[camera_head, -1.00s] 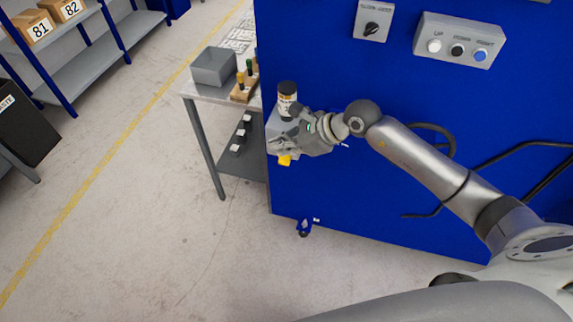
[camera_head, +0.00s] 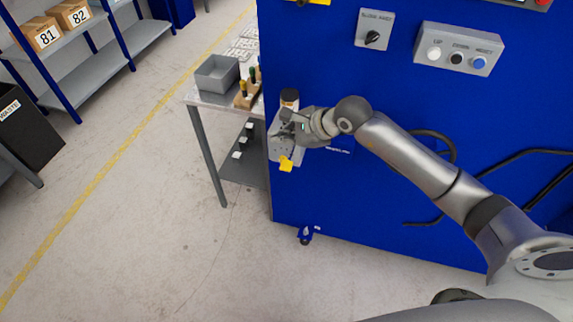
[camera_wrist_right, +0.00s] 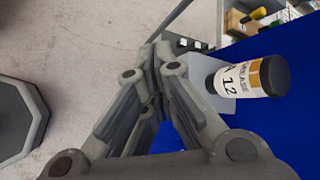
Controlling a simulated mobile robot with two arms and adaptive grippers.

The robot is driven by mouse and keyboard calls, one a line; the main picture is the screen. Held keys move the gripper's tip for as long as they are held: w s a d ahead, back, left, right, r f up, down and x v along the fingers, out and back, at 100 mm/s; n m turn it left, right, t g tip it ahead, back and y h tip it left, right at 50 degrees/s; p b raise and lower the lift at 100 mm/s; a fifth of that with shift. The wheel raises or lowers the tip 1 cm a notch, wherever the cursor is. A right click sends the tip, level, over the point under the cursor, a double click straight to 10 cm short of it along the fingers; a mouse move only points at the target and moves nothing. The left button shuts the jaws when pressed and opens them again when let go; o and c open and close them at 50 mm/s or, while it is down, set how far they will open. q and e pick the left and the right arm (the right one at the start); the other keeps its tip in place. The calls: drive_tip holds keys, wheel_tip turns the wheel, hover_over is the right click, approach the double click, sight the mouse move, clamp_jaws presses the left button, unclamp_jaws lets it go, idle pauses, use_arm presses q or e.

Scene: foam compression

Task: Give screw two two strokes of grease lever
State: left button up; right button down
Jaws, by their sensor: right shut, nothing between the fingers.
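A grey grease unit (camera_head: 286,151) is fixed at the left edge of the blue machine. Its grease cartridge (camera_head: 289,97), with a dark cap, stands on top. In the right wrist view the cartridge (camera_wrist_right: 246,77) carries a white label reading "GREASE A 12", right of the fingers. A small yellow part (camera_head: 286,163) sticks out low on the unit. My right gripper (camera_head: 283,128) is in front of the unit, just below the cartridge. In the right wrist view its fingers (camera_wrist_right: 158,62) are shut and empty. I cannot make out the lever or screw two. My left gripper is out of view.
A grey table (camera_head: 196,101) behind the unit carries a grey bin (camera_head: 217,75) and a wooden block with several coloured-handled tools (camera_head: 247,94). The machine's blue panel (camera_head: 350,210) has switch boxes above my arm.

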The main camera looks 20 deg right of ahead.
drive_tip(key=b, duration=0.4)
hover_over(284, 167)
wheel_tip(284, 167, down, 6)
drive_tip(key=shift+f, duration=0.75)
drive_tip(key=shift+r, duration=0.1)
idle(0.4)
drive_tip(key=shift+f+b, duration=0.45)
drive_tip(key=shift+b, duration=0.35)
drive_tip(key=shift+f+b, duration=1.2)
drive_tip(key=shift+f, duration=0.15)
idle(0.9)
idle(0.5)
